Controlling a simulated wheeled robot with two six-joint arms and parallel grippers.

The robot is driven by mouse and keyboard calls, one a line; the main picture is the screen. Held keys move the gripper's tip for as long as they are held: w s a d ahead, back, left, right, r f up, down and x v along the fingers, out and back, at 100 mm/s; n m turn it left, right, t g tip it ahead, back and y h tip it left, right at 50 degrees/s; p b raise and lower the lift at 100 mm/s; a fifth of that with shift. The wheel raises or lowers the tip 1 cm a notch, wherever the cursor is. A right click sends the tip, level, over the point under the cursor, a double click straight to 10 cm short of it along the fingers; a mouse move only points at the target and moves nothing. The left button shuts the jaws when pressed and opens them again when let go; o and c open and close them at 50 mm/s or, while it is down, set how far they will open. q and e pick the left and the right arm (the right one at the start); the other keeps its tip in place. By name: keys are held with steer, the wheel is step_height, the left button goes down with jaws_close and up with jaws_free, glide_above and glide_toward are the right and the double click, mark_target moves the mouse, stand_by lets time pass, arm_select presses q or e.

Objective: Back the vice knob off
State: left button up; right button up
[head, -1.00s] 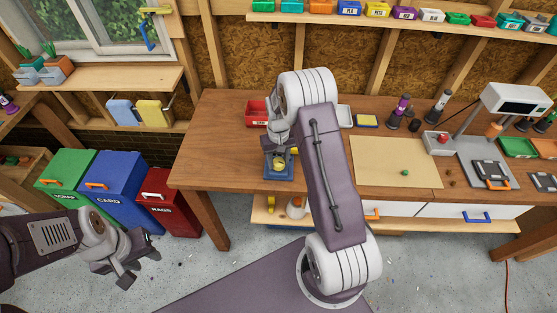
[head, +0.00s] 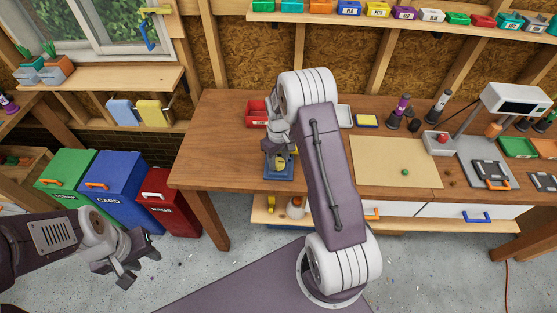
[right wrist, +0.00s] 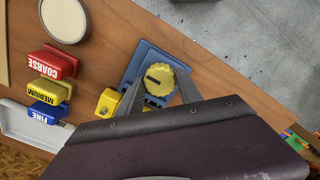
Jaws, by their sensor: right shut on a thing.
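The small blue vice (head: 278,175) stands near the front edge of the wooden bench. Its round yellow knob (right wrist: 160,80) has a ribbed rim and a dark line across its face in the right wrist view. My right gripper (right wrist: 160,90) reaches down from above, with one finger on each side of the knob, shut on it. In the head view the right gripper (head: 279,152) partly hides the knob and vice. My left gripper (head: 140,268) is open and empty over the floor at the lower left, away from the bench.
A tan mat (head: 385,165) lies to the right. The bench left of the vice is bare.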

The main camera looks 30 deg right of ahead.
mark_target(279, 162)
steer(key=shift+w+r, duration=0.2)
steer(key=o, duration=1.3)
steer(key=shift+o, duration=0.3)
steer(key=shift+s, duration=0.1)
steer(key=shift+f, duration=0.1)
steer(key=shift+r, duration=0.45)
step_height(279, 162, up, 8)
steer(key=b, duration=0.1)
steer(key=shift+b, duration=0.4)
steer(key=shift+s+r, duration=0.1)
